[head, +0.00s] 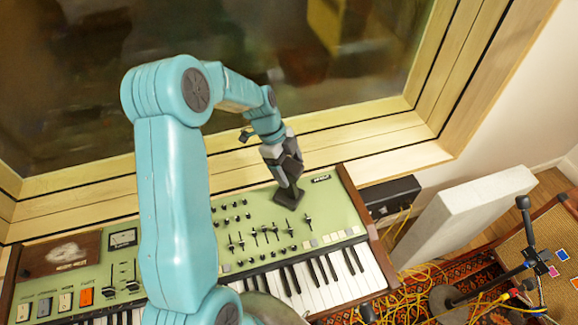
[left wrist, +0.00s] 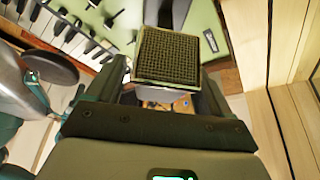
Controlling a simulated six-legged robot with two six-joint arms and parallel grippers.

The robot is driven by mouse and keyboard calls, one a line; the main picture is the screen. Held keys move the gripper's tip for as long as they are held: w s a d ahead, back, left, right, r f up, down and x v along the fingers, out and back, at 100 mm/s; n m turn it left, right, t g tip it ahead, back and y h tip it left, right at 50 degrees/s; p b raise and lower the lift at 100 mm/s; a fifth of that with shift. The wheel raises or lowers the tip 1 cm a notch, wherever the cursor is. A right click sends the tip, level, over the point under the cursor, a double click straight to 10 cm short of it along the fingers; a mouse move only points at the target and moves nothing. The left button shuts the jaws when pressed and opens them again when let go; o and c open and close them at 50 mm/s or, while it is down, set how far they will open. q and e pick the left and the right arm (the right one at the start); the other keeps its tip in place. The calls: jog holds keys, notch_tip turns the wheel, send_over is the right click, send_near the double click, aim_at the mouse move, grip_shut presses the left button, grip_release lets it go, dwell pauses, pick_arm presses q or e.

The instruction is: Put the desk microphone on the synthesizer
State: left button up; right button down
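The desk microphone has a dark foot (head: 286,196) over the green panel of the synthesizer (head: 262,215), near its back right edge. The foot looks at or very near the panel; I cannot tell whether it touches. In the left wrist view the square grille of the microphone (left wrist: 178,58) sits between my fingers. My left gripper (head: 286,170) comes down over the microphone's upper part. In the left wrist view my left gripper (left wrist: 168,88) has a finger close against each side of the microphone head. The synthesizer (left wrist: 112,22) also shows there behind the microphone. My right gripper is out of view.
The wooden window frame (head: 395,160) runs along the back of the synthesizer. A dark box (head: 390,193) and a pale slab (head: 465,222) stand to the right. Yellow cables (head: 405,290) lie on the rug, near a microphone stand (head: 530,235). My left arm hides the synthesizer's middle.

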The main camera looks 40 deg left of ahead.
pick_arm(q)
jog(key=shift+a+r, duration=0.1)
jog(key=shift+r, duration=0.15)
jog(key=b+v, duration=0.2)
jog(key=v, duration=0.9)
jog(key=shift+r, duration=0.35)
jog(key=shift+s, duration=0.2)
